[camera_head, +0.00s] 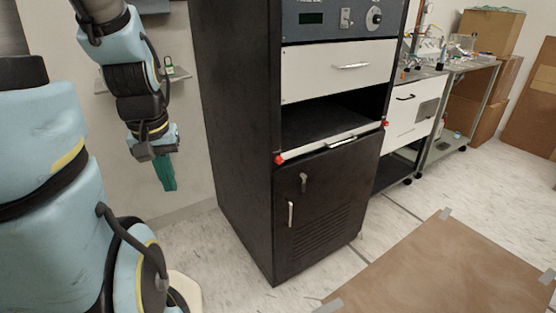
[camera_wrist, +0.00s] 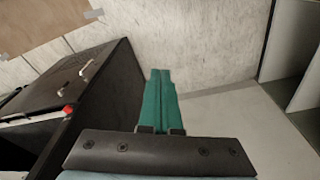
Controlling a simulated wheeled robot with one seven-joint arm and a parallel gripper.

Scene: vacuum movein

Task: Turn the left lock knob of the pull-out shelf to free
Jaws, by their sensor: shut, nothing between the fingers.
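The pull-out shelf (camera_head: 328,147) is a white-fronted shelf in the open bay of the black cabinet. Its left lock knob (camera_head: 280,160) is a small red knob at the left end of the shelf front. A red knob also shows in the wrist view (camera_wrist: 68,110). The right lock knob (camera_head: 386,124) is red too, at the other end. My gripper (camera_head: 168,186) has green fingers pointing down, left of the cabinet and apart from it. The fingers are together and empty; they also show in the wrist view (camera_wrist: 160,76).
A white drawer (camera_head: 335,68) and a control panel (camera_head: 340,20) sit above the bay. A lower black door (camera_head: 325,200) has a handle (camera_head: 291,214). A wheeled cart (camera_head: 410,115) stands right of the cabinet. A brown board (camera_head: 440,270) is taped to the floor.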

